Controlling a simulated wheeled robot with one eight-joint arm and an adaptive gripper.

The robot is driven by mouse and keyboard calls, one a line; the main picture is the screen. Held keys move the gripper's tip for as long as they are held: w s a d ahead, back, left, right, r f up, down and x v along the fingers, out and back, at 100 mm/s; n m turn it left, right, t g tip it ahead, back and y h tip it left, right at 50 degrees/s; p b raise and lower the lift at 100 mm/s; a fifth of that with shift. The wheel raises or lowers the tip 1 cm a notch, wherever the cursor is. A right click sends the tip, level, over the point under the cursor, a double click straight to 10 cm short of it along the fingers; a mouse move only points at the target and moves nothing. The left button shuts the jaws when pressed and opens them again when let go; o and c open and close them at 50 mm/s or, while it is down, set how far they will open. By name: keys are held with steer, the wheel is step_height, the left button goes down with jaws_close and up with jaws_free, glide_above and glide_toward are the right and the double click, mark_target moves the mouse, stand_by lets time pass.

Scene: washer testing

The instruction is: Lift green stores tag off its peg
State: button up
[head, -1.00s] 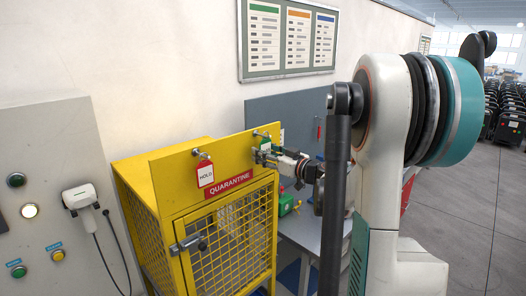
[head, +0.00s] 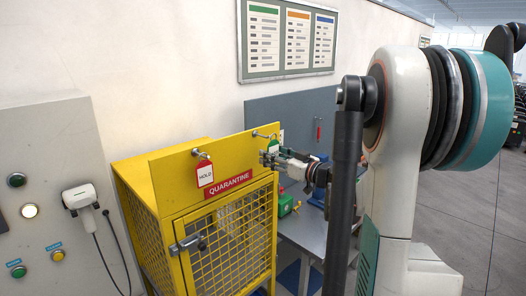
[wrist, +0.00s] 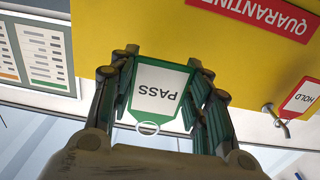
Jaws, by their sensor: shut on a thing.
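The green stores tag (wrist: 162,88), with a white face reading PASS, is between the two fingers of my gripper (wrist: 163,80) in the wrist view. It appears upside down there, and its ring hangs clear of the fingers with no peg visible through it. In the head view the green tag (head: 273,146) is small, by the outer end of its peg (head: 260,134) on the yellow cage's top panel. My gripper (head: 270,159) is shut on it from the right. Whether the ring still touches the peg is too small to tell in the head view.
A red HOLD tag (head: 205,175) hangs on another peg (head: 197,153) to the left. The yellow quarantine cage (head: 165,165) stands below. A steel table (head: 318,237) with a green item (head: 285,205) is behind my arm. A notice board (head: 289,40) is on the wall.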

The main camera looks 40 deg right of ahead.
steer(key=shift+s+d, duration=0.15)
steer(key=shift+s, duration=1.55)
